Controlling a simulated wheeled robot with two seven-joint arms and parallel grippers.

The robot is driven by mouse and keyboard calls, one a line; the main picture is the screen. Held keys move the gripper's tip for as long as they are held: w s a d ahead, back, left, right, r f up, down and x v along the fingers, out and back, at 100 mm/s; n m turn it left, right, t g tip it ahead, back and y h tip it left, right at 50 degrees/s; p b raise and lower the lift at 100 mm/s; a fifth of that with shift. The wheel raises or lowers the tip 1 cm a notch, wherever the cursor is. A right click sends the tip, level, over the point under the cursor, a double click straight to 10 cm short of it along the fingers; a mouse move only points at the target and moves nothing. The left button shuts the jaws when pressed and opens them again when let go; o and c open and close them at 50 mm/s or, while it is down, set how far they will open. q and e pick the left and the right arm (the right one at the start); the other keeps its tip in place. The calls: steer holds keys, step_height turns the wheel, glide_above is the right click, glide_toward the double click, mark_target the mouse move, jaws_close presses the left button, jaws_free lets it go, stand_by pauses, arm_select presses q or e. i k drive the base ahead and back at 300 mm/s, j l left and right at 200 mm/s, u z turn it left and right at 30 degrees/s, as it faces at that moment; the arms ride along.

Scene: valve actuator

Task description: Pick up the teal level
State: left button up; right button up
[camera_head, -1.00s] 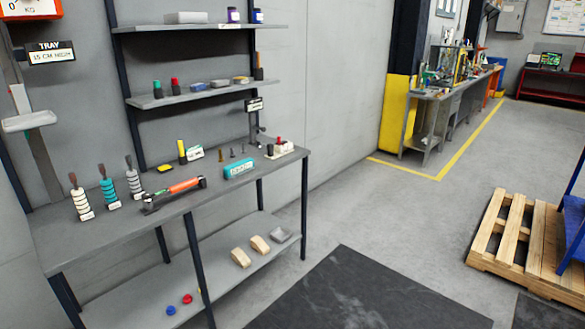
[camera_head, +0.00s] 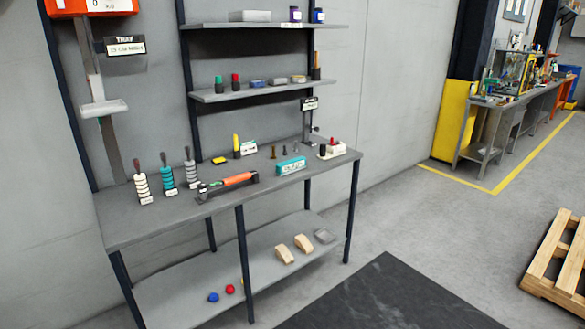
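A teal block (camera_head: 291,166) with pale markings on its front face lies on the grey workbench top, right of centre; it looks like the teal level. An orange-handled tool (camera_head: 232,181) lies to its left near the front edge. Several small dark pegs stand just behind the teal block. Neither of my grippers shows in the head view, and nothing touches the block.
A red-and-black piece on a white base (camera_head: 332,149) is right of the block. Shelves (camera_head: 262,91) rise behind. A dark mat (camera_head: 385,300) lies on the open floor in front.

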mark_target(283, 168)
steer(key=i+z, duration=0.2)
steer(key=i, duration=0.35)
steer(key=i+j+z, duration=0.2)
steer(key=i, duration=0.3)
